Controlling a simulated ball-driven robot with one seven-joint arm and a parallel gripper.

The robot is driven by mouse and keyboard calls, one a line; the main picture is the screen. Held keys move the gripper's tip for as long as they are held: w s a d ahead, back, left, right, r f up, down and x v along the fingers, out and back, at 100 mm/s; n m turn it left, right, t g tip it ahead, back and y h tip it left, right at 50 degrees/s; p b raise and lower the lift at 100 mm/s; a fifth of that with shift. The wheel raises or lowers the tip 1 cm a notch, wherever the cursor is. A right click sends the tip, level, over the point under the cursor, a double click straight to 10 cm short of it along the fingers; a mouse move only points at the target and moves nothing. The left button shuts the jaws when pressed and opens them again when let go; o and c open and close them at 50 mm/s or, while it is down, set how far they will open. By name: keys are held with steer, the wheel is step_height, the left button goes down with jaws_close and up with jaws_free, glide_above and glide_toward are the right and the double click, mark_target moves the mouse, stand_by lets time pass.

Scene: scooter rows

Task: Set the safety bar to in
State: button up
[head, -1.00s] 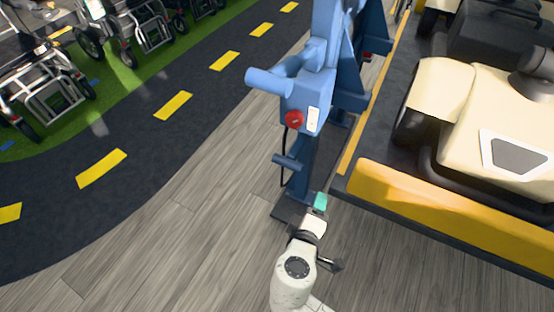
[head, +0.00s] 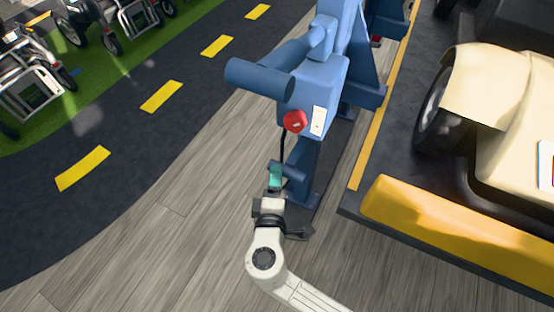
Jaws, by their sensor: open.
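A blue post-like machine (head: 312,95) stands on the wood floor, with a red round button (head: 294,121) and a white label plate (head: 318,121) on its box. A thick blue cylinder (head: 258,78) sticks out to the left from its upper part. A smaller blue bar (head: 290,171) sticks out low down, below a black cable. I cannot tell for sure which of these is the safety bar. My gripper (head: 275,178), with teal fingertips, is open at the left end of the small bar. The fingertips overlap that end in the picture; contact cannot be told.
A cream vehicle with a yellow bumper (head: 455,235) stands on a dark platform at right. A black path with yellow dashes (head: 83,168) runs at left. Several scooters or wheelchairs stand on green ground at upper left. Wood floor (head: 150,230) is clear at lower left.

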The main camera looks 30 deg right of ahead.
mark_target(277, 162)
steer(key=b+x, duration=0.1)
steer(key=x, duration=0.6)
steer(key=shift+w+d+f, duration=0.1)
steer(key=shift+w+d, duration=0.05)
jaws_close()
stand_by(0.3)
